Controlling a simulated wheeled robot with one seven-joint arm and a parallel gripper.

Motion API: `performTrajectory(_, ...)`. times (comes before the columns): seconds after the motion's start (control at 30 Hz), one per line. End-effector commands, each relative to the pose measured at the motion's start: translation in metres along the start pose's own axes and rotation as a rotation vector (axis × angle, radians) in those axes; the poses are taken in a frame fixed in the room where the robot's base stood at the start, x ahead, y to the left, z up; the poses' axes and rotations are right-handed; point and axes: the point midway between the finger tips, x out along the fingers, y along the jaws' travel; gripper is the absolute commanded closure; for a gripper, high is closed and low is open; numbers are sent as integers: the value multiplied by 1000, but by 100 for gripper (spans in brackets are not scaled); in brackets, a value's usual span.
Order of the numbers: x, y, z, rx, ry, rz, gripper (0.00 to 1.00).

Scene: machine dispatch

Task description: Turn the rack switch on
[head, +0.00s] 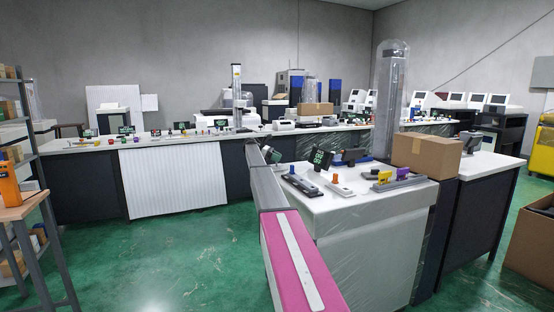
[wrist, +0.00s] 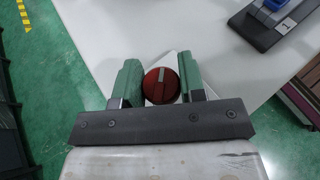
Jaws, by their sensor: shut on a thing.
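The rack switch is a round red rotary knob (wrist: 161,86) with a pale bar across it, running nearly upright in the wrist view. It sits on a small white plate at the edge of a white worktop. My gripper (wrist: 160,74) has one green finger on each side of the knob and is shut on it. The fingers hide the knob's sides. In the head view my gripper (head: 271,154) is small, at the left edge of the near counter, and the knob there is hidden or too small to make out.
The near white counter (head: 372,210) carries small devices with orange, purple and yellow parts and a cardboard box (head: 426,154). In the wrist view a dark device with a blue part (wrist: 270,22) lies at the upper right.

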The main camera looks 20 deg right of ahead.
Motion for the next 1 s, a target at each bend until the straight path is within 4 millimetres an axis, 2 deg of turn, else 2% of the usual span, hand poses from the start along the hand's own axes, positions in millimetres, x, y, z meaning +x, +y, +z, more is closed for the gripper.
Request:
performTrajectory(0.23, -1, 0, -1, -1, 2, 1, 86)
performTrajectory(0.27, -1, 0, -1, -1, 2, 1, 53)
performTrajectory(0.3, -1, 0, -1, -1, 2, 1, 40)
performTrajectory(0.33, -1, 0, -1, -1, 2, 1, 37)
performTrajectory(0.73, -5, 0, 0, -1, 1, 2, 37)
performTrajectory(0.87, -17, 1, 0, 0, 1, 3, 37)
performTrajectory(1.0, -38, 2, 0, 0, 1, 3, 37)
